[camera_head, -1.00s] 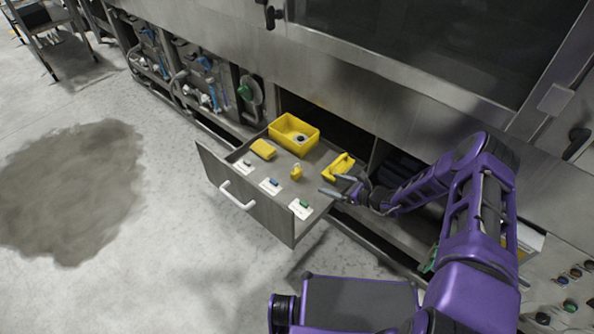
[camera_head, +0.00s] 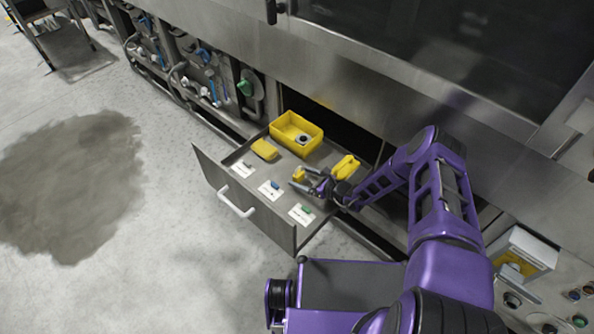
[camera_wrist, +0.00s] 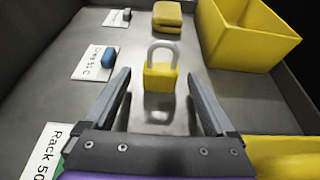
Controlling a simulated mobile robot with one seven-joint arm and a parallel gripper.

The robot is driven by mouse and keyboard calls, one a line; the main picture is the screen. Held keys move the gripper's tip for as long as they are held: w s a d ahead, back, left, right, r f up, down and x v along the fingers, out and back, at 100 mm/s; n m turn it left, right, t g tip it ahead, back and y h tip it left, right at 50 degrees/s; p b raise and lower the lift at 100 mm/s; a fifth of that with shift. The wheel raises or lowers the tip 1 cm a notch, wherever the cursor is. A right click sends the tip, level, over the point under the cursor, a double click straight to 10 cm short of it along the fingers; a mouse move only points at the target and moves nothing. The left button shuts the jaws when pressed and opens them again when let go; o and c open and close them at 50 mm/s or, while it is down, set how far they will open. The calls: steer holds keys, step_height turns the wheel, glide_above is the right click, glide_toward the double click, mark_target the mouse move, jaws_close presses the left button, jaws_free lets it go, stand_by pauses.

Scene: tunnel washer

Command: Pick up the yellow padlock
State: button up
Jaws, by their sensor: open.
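The yellow padlock (camera_wrist: 160,77) stands upright in the open drawer, its grey shackle on top, just ahead of my gripper in the wrist view. In the head view the padlock (camera_head: 299,174) is small and close to the fingertips. My gripper (camera_wrist: 158,88) is open, with one finger on each side of the line to the padlock. The padlock shows centred between the fingers and nothing is held. My gripper (camera_head: 302,178) reaches in low over the drawer floor from the right. Whether the fingertips are level with the padlock is hard to tell.
The drawer (camera_head: 236,205) also holds a yellow bin (camera_head: 286,134), a yellow block (camera_head: 264,149) and another yellow item (camera_head: 345,167) close to my gripper's right. Tagged labels with small coloured pieces (camera_wrist: 107,58) lie along the left. Bare floor surrounds the padlock.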

steer(key=shift+w+a+f, duration=0.25)
steer(key=shift+w+a, duration=0.1)
jaws_close()
steer(key=shift+r, duration=0.15)
stand_by(0.3)
